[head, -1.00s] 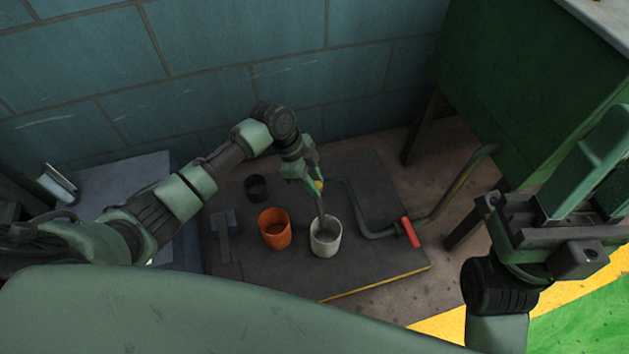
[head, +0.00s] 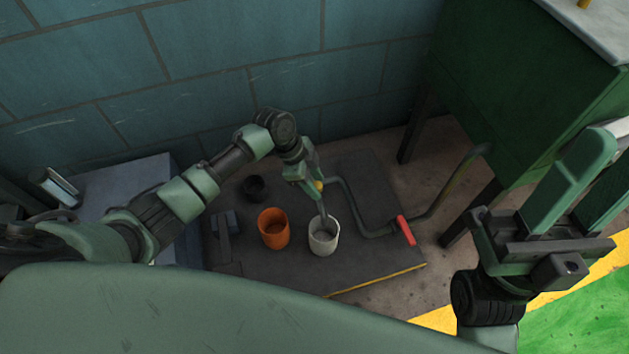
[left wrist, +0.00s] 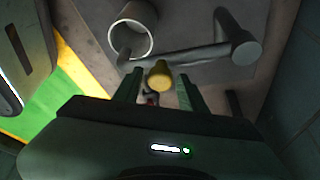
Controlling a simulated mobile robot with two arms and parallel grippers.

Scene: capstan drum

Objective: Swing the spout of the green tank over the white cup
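The green tank (head: 510,85) stands on dark legs at the right. A grey pipe with a red handle (head: 405,230) runs on the floor plate below it. The spout (head: 322,208) slopes down to the white cup (head: 324,244); its end overlaps the cup's mouth, and in the left wrist view the spout (left wrist: 180,55) also reaches over the cup (left wrist: 142,17). My left gripper (head: 316,180) is above the spout. In the wrist view its fingers stand apart either side of a yellow knob (left wrist: 160,75), with small gaps. My right gripper (head: 608,165) is open and empty.
An orange cup (head: 273,235) stands close left of the white cup, with a small black cup (head: 253,187) behind it. A dark bracket (head: 224,238) is at the plate's left. A tiled wall (head: 230,70) closes the back.

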